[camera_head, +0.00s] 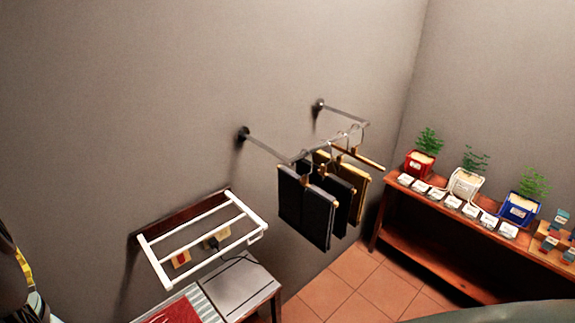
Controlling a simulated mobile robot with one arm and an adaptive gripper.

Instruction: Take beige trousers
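Folded trousers hang from hangers on a metal wall rail (315,147). A tan-yellow pair, the closest in colour to beige trousers (361,190), hangs at the back of the row. It is partly hidden by the darker ones. The front pair, dark trousers (305,210), is nearly black, with another dark pair behind it. A bare wooden hanger (362,158) hangs at the far end of the rail. My gripper is not in view.
A white rack (200,230) is at lower left, above a small table (243,285). A wooden shelf (430,262) with potted plants (466,180) and small labelled cards stands at right. Tiled floor (350,285) shows between them. A dark object with a yellow strip (22,268) is at the left edge.

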